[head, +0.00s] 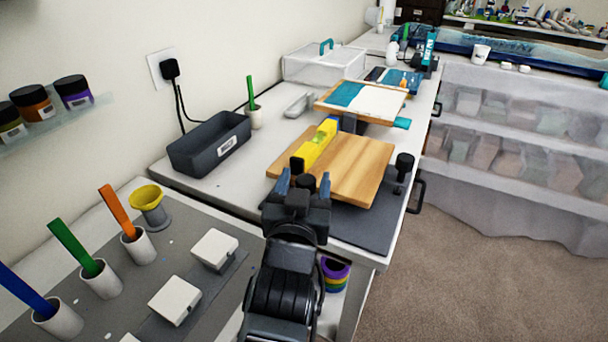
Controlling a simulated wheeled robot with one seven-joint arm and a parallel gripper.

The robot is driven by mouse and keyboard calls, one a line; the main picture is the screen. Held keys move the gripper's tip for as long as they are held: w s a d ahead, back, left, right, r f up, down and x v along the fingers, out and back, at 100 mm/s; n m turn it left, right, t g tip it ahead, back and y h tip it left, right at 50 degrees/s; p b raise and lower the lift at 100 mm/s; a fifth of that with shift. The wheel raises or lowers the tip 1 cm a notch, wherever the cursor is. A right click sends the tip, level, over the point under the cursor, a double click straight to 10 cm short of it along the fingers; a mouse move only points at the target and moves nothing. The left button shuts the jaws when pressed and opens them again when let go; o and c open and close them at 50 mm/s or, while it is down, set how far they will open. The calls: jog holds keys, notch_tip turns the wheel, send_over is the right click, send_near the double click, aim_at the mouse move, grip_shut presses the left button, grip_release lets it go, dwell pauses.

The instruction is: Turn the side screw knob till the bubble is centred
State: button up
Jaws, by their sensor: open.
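A yellow spirit level (317,146) with a black near end lies lengthwise on a wooden board (358,168). Its vial is too small here to tell where the bubble sits. One black screw knob (404,163) stands upright at the board's right side. Another black knob (306,182) shows at the board's near edge. My gripper (304,186) is open at that near edge, its blue-grey fingertips on either side of the near knob. I cannot tell whether they touch it. My wrist hides the area just below.
A dark grey bin (210,143) stands left of the board. Behind it is a raised panel with blue and white resin (361,102). Cups with coloured sticks (101,279) and white blocks (174,299) stand on the near left bench. Carpeted floor is clear at right.

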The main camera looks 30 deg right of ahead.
jog(key=shift+w+d, duration=0.4)
jog(key=shift+w, duration=0.1)
jog(key=c, duration=0.9)
jog(key=shift+c, duration=0.2)
